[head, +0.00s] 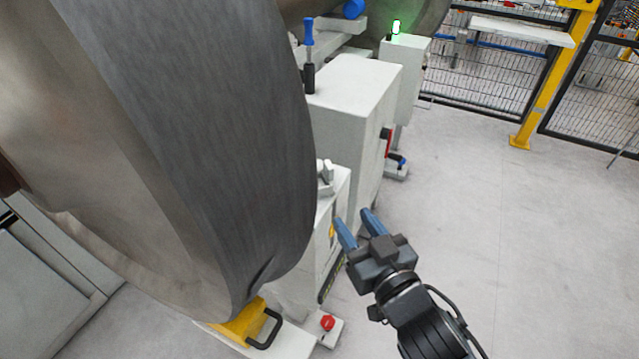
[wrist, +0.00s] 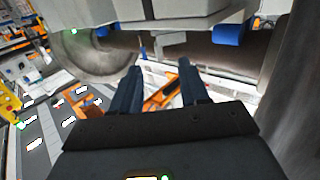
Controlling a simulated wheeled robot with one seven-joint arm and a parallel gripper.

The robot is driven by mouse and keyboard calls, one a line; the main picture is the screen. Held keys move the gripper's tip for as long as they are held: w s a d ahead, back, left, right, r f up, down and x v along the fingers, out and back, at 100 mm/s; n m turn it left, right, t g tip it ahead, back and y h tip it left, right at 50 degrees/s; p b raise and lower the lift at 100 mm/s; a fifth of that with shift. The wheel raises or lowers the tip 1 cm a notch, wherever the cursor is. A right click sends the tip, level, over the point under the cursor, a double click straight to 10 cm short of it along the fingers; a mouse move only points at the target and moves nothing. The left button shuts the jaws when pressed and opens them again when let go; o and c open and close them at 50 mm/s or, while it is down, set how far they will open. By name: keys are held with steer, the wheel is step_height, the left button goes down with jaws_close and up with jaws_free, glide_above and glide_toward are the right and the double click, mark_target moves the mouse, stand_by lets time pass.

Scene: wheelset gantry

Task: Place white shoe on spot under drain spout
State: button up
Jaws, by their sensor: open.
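My gripper (head: 354,221) is open, with its two blue fingers beside a low white cabinet (head: 343,195). In the wrist view the fingers (wrist: 160,68) are apart, and nothing shows between them at close range. A small whitish block (head: 325,176) rests on top of the low cabinet; I cannot tell whether it is the white shoe. I cannot make out a drain spout or a marked spot in either view.
A huge grey wheel (head: 215,130) fills the left, with a yellow block with a black handle (head: 246,325) at its foot. A taller white cabinet (head: 355,95) stands behind. Open pale floor (head: 500,230) lies right, up to a black mesh fence (head: 600,100) and yellow post (head: 548,85).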

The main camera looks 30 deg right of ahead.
steer(key=h, duration=0.1)
glide_toward(326, 160)
steer(key=w, duration=0.2)
steer(key=w+d, duration=0.1)
steer(key=shift+w+f+m+t, duration=0.1)
steer(key=shift+f+m+t, duration=0.2)
steer(key=shift+f+m, duration=0.1)
steer(key=w, duration=0.2)
steer(key=w+p, duration=0.1)
steer(key=w, duration=0.4)
steer(key=shift+w+d+p, duration=0.1)
steer(key=shift+d+p, duration=0.2)
steer(key=shift+d, duration=0.1)
steer(key=shift+c, duration=0.2)
jaws_close()
